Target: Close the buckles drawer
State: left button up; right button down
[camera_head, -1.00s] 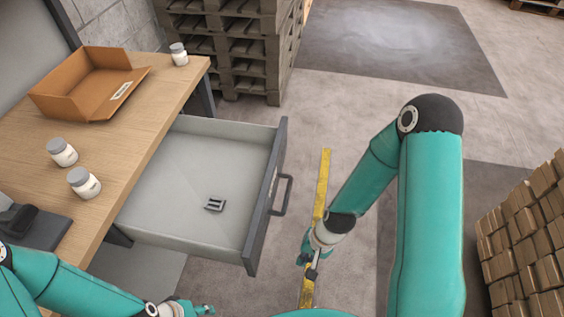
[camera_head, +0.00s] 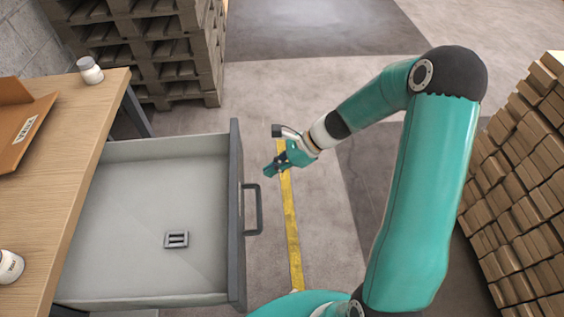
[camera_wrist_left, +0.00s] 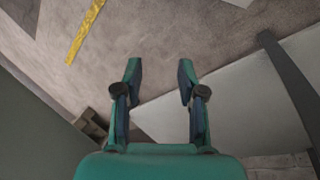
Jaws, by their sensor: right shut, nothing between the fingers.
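The buckles drawer (camera_head: 236,215) stands pulled out from under the wooden workbench, its dark front and bar handle (camera_head: 258,209) facing right. A single grey buckle (camera_head: 176,239) lies on its pale floor. My right gripper (camera_head: 270,171) is shut and empty, a little to the right of the drawer front near the handle, and does not appear to touch it. My left gripper is out of the head view. In the left wrist view, my left gripper (camera_wrist_left: 160,77) has its two fingers spread apart with nothing between them.
The workbench (camera_head: 62,165) carries a cardboard tray (camera_head: 22,125) and white jars (camera_head: 90,70). Stacked pallets (camera_head: 160,50) stand behind. Stacked brown boxes (camera_head: 520,190) are at the right. A yellow floor line (camera_head: 290,220) crosses open floor beside the drawer.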

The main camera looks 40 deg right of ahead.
aim_at(251, 185)
jog(key=x, duration=0.3)
jog(key=shift+a+f, duration=0.3)
jog(key=shift+f, duration=0.05)
jog(key=shift+w+a+r, duration=0.25)
jog(key=shift+w+a, duration=0.5)
jog(key=shift+a, duration=0.25)
jog(key=shift+w+a, duration=0.35)
jog(key=shift+a, duration=0.15)
